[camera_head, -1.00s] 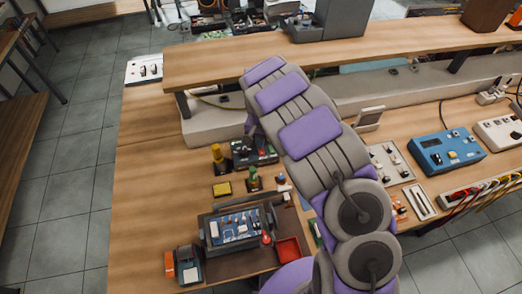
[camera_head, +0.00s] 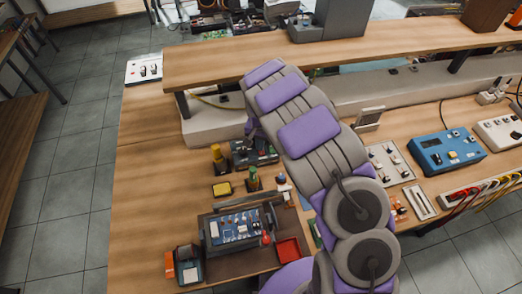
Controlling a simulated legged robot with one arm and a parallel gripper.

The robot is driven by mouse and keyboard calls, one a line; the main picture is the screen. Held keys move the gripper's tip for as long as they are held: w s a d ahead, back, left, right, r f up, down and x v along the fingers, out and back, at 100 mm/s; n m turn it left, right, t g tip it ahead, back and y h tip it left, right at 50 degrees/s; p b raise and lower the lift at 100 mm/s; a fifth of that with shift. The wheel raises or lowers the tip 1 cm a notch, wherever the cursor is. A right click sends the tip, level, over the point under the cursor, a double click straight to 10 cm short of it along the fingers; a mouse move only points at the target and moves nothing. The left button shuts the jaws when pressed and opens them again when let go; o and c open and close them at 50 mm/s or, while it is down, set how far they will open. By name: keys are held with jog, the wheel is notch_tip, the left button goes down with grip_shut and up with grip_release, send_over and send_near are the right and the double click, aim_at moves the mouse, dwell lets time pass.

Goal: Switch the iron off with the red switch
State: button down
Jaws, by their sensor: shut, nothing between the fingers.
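A dark box-like unit (camera_head: 262,157), perhaps the iron's station, stands on the wooden bench just below my arm's far end. Its top is partly hidden by my arm, and I cannot make out a red switch on it. The iron itself is not clearly seen. My gripper (camera_head: 251,130) hangs down from the end of my purple and grey arm, just above and behind this unit. Only a small part of it shows; its fingers look shut and empty. I cannot tell whether it touches the unit.
A board holder (camera_head: 235,228) with a blue circuit board lies on a brown mat, beside a red tray (camera_head: 288,250). Small bottles and a yellow sponge tin (camera_head: 222,189) stand behind it. A raised shelf (camera_head: 350,45) spans the back. The bench's left part is clear.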

jog(key=shift+r+p, duration=1.1)
jog(key=shift+r, duration=2.35)
